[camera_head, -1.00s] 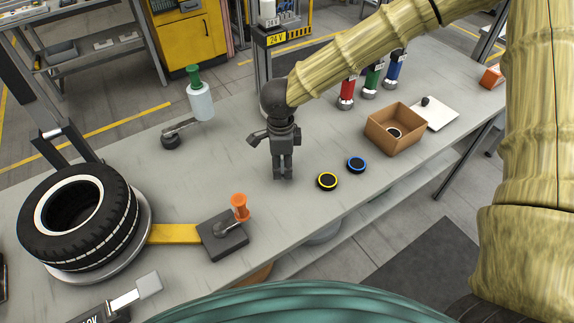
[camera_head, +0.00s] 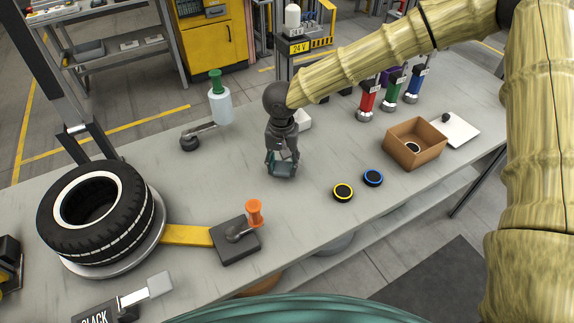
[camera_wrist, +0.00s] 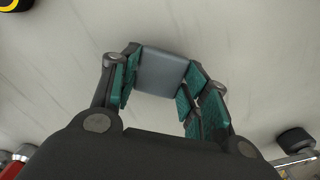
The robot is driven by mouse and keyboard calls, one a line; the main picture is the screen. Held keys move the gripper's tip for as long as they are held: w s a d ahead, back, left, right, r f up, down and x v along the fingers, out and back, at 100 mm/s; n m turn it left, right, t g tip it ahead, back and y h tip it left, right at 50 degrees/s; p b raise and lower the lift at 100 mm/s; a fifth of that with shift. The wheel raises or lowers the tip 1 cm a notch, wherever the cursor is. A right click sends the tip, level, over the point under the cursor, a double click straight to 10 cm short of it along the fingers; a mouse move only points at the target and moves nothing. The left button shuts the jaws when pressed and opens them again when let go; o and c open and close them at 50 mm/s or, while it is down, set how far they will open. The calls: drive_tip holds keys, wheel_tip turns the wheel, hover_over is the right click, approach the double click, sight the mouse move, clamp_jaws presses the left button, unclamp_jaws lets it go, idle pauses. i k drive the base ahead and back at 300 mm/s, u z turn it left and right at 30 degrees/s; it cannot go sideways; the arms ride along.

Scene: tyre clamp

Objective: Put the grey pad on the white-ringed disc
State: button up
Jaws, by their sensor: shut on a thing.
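My gripper (camera_head: 282,170) is over the middle of the bench, pointing down. In the wrist view, my gripper (camera_wrist: 158,88) has its teal-padded fingers on both sides of a flat grey pad (camera_wrist: 163,72) and is shut on it. The fingers partly hide the pad in the head view. A small black disc with a white ring (camera_head: 413,148) lies inside an open cardboard box, to the right of my gripper. The near box wall hides part of the disc.
A yellow-ringed disc (camera_head: 343,191) and a blue-ringed disc (camera_head: 373,177) lie between my gripper and the cardboard box (camera_head: 417,156). Red, green and blue cylinders (camera_head: 366,103) stand behind. A tyre (camera_head: 97,212) and an orange-handled clamp (camera_head: 254,213) are on the left.

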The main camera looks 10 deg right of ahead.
sight(411, 147)
drive_tip(key=k, duration=1)
drive_tip(key=z, duration=1.45)
drive_tip(key=i, duration=0.5)
drive_tip(key=u, duration=1.35)
